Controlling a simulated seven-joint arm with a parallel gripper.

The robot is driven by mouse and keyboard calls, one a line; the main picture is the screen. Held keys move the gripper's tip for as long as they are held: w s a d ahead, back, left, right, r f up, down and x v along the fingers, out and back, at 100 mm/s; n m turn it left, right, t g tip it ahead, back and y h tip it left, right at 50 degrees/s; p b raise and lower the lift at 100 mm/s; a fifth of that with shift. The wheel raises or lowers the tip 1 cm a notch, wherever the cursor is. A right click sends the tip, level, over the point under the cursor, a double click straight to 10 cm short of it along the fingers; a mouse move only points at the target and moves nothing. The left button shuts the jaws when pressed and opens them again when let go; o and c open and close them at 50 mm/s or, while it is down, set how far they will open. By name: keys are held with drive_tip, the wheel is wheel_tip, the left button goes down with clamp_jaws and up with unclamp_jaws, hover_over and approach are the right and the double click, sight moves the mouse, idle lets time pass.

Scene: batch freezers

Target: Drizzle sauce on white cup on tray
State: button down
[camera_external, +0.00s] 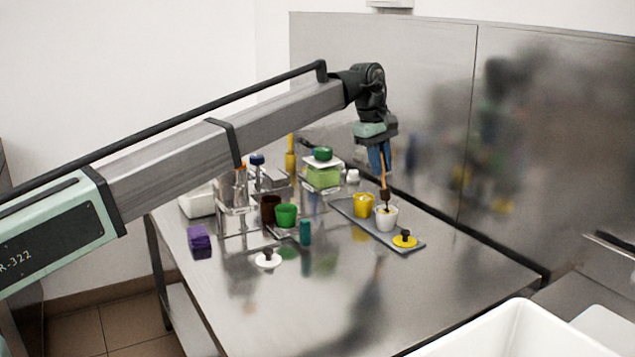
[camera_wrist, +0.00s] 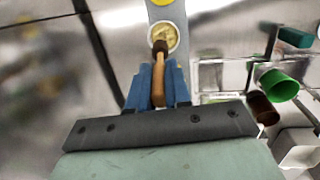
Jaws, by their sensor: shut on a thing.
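The white cup (camera_external: 386,217) stands upright on the grey tray (camera_external: 350,212), and in the wrist view the cup (camera_wrist: 176,43) shows pale yellow contents. My gripper (camera_external: 381,172) is above the cup, pointing down. Its blue fingers, also in the wrist view (camera_wrist: 158,88), are shut on a brown-handled drizzle tool (camera_wrist: 158,75) with a dark head. The tool's head (camera_external: 385,195) is at or just above the cup's mouth. I cannot tell whether it touches the contents, or whether sauce is on it.
On the tray, a yellow cup (camera_external: 364,205) stands beside the white cup and a yellow lid (camera_external: 405,239) lies at the near end. A green cup (camera_external: 286,215), brown cup (camera_external: 269,209), teal block (camera_external: 305,232), purple block (camera_external: 200,242) and white lid (camera_external: 267,259) are left.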

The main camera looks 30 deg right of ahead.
drive_tip(key=shift+s, duration=0.8)
drive_tip(key=shift+w, duration=0.8)
idle(0.3)
drive_tip(key=shift+r, duration=3.55)
